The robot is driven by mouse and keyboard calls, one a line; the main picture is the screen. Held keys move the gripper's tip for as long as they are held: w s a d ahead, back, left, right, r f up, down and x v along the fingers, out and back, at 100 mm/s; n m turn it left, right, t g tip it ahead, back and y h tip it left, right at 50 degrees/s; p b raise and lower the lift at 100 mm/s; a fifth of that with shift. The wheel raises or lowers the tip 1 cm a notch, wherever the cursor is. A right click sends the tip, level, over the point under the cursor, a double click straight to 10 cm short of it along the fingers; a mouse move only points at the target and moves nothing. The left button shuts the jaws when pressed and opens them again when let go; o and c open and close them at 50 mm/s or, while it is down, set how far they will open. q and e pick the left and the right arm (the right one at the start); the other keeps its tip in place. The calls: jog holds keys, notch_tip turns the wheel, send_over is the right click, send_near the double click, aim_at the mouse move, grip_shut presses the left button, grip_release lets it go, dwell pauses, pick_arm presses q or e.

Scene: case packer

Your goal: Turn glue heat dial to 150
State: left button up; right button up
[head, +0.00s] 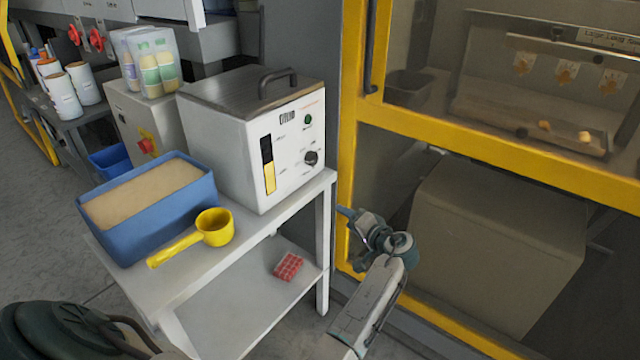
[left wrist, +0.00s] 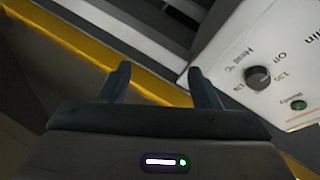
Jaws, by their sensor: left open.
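The glue unit (head: 250,140) is a white box with a grey lid on a small table. Its round black heat dial (head: 311,158) is on the front panel, toward the right side. The dial also shows in the left wrist view (left wrist: 258,77), with small printed numbers around it; its setting is too small to read. My left gripper (head: 346,220) is open and empty, below and to the right of the dial and apart from it. In the left wrist view its two fingers (left wrist: 162,85) point past the panel, with the dial right of them. My right gripper is not in view.
A blue tub (head: 135,228) of tan granules and a yellow scoop (head: 214,228) stand on the table (head: 220,262). A red block (head: 288,266) lies on its lower shelf. A yellow-framed machine guard (head: 480,148) stands close behind and right of my left gripper.

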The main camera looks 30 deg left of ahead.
aim_at(315, 159)
pick_arm(q)
notch_tip(315, 159, up, 14)
jog(key=n+g+y+b, duration=0.2)
jog(key=n+g+y, duration=0.1)
jog(key=n+y, duration=0.15)
jog(key=shift+n+h, duration=0.25)
jog(key=shift+h, duration=0.1)
jog(key=a, duration=0.7)
jog(key=w+a+p, duration=0.1)
jog(key=a, duration=0.2)
jog(key=shift+a+r, duration=0.15)
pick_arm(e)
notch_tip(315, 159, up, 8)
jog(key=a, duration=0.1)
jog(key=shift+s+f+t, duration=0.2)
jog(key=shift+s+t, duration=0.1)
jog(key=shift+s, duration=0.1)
pick_arm(q)
jog(key=shift+c, duration=0.3)
jog(key=c, duration=0.9)
